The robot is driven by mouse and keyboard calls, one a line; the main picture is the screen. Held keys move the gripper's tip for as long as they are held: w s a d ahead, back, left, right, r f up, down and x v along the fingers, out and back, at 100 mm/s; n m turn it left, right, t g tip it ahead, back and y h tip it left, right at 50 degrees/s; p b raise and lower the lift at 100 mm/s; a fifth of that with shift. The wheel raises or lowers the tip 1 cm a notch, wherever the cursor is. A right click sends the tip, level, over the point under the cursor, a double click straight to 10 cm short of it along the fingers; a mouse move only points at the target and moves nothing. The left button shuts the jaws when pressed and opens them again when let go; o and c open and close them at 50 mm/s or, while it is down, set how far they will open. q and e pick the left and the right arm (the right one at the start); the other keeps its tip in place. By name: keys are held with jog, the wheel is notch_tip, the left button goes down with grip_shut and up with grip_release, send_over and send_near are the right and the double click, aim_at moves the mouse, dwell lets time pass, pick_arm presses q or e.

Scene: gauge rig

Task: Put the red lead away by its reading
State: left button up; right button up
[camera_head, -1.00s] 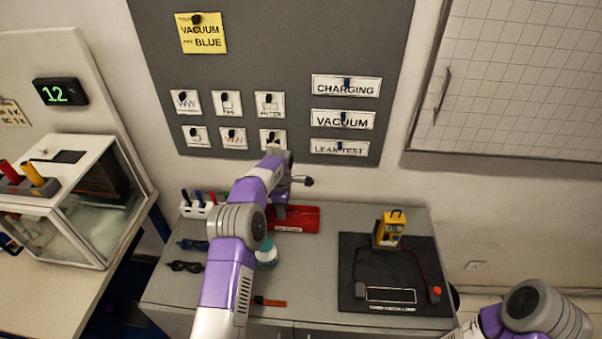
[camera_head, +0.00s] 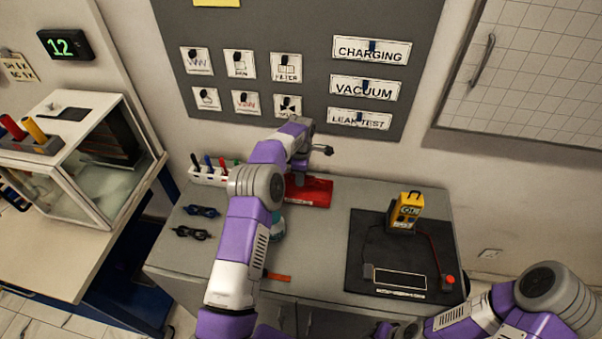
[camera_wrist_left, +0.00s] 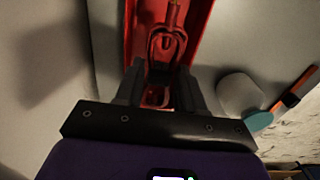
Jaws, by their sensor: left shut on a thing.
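My left gripper (camera_head: 298,178) reaches down at the red tray (camera_head: 314,194) at the back of the grey bench. In the left wrist view, its dark fingers (camera_wrist_left: 158,92) are shut on a red, looped piece (camera_wrist_left: 165,45), which looks like the red lead. The red tray (camera_wrist_left: 198,22) lies beneath or behind it; whether they touch is unclear. A yellow meter (camera_head: 406,212) stands on the black mat (camera_head: 375,252); its display seems to read OL. A red wire runs from it to a red-topped post (camera_head: 448,281).
A pen rack (camera_head: 208,176), two dark pairs of glasses or clips (camera_head: 201,211) and a teal-lidded jar (camera_head: 278,228) are near my left arm. Wall labels read CHARGING (camera_head: 371,50), VACUUM (camera_head: 365,88) and LEAK TEST (camera_head: 359,119). A glass-sided box (camera_head: 85,160) stands left.

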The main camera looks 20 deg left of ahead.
pick_arm(q)
jog(key=shift+f+b, duration=1.45)
jog(key=shift+f, duration=1.3)
jog(key=o, duration=1.2)
jog(key=shift+o, duration=0.4)
jog(key=o, duration=0.3)
jog(key=shift+r, duration=0.15)
